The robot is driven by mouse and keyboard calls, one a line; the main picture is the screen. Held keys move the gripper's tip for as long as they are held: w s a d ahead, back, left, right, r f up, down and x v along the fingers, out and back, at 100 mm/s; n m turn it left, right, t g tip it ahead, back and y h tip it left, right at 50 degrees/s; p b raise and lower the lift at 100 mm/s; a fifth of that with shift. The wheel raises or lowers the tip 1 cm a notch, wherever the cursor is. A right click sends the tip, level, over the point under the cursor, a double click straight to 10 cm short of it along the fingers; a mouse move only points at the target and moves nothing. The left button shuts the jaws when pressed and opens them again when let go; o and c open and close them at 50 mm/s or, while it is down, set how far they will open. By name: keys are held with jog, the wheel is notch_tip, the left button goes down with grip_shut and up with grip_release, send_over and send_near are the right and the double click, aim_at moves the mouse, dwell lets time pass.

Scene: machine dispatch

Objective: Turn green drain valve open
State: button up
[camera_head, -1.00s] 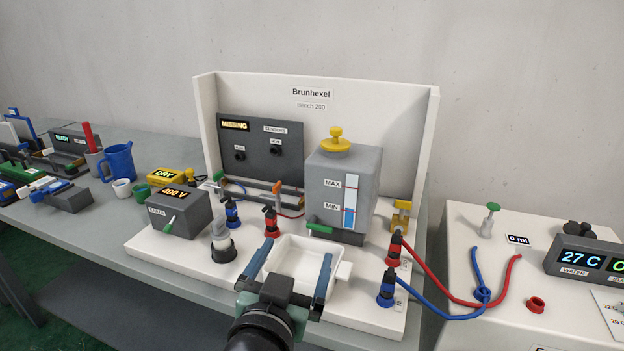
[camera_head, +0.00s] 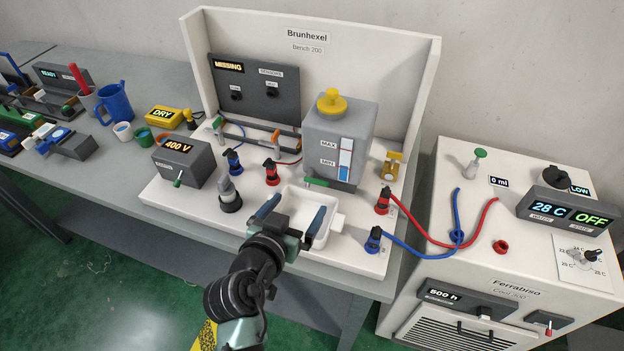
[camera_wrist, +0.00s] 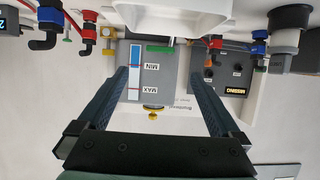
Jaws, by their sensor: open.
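The green drain valve handle (camera_head: 316,182) sits low on the front of the grey tank (camera_head: 334,125). It lies sideways, above the far edge of the white tray (camera_head: 338,220). In the wrist view the handle (camera_wrist: 160,48) is a green bar at the tank's base, which appears upside down. My gripper (camera_head: 292,212) is open and empty, over the tray and in front of the handle. In the wrist view the handle lies beyond the fingertips (camera_wrist: 159,74), between the lines of the two fingers, not touching them.
A grey-capped fitting (camera_head: 230,196) and a red connector (camera_head: 271,173) stand left of the tray. Blue (camera_head: 373,239) and red (camera_head: 382,201) connectors with hoses stand right. The grey 400 V box (camera_head: 184,160) is farther left. The cooler (camera_head: 490,240) stands at the right.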

aim_at(316, 181)
jog(key=p+x, duration=0.1)
jog(key=x, duration=0.9)
jog(key=c, duration=1.3)
jog(key=shift+c, duration=0.2)
